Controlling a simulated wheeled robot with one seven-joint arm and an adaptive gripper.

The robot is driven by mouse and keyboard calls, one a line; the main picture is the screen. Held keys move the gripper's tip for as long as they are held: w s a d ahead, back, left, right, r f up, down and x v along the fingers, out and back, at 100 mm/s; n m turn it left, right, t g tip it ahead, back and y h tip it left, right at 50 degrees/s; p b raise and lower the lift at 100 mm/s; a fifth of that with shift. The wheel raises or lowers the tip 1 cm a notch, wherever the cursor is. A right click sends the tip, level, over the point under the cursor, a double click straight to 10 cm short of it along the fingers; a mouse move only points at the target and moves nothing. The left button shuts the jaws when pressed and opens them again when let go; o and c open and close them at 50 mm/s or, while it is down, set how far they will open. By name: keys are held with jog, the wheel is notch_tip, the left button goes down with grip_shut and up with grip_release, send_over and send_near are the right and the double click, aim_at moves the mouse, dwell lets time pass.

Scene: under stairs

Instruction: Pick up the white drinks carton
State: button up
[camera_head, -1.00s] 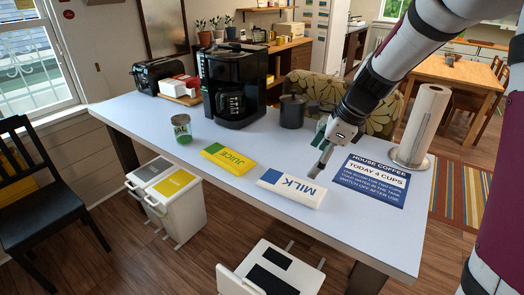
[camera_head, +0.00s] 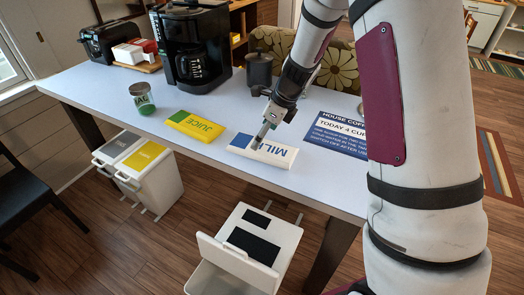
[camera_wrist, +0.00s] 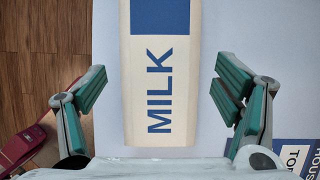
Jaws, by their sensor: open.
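The white drinks carton (camera_head: 263,149), with a blue end and blue "MILK" lettering, lies flat on the table near its front edge. In the wrist view the carton (camera_wrist: 160,60) fills the middle, between and beyond my finger pads. My gripper (camera_head: 262,140) is over the carton in the head view and hides part of its lettering. My gripper (camera_wrist: 160,95) is open and empty in the wrist view, with one green-padded finger on each side of the carton. Clear gaps show between both fingers and the carton. I cannot tell the exact height above it.
A yellow juice carton (camera_head: 195,126) lies to the left on the table (camera_head: 110,95). A glass jar (camera_head: 142,98), a coffee maker (camera_head: 190,45) and a dark canister (camera_head: 259,70) stand farther back. A blue coffee sign (camera_head: 338,135) lies right of the milk. White bins stand below the front edge.

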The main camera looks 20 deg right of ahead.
aim_at(262, 149)
jog(key=x, duration=0.5)
jog(key=c, duration=1.2)
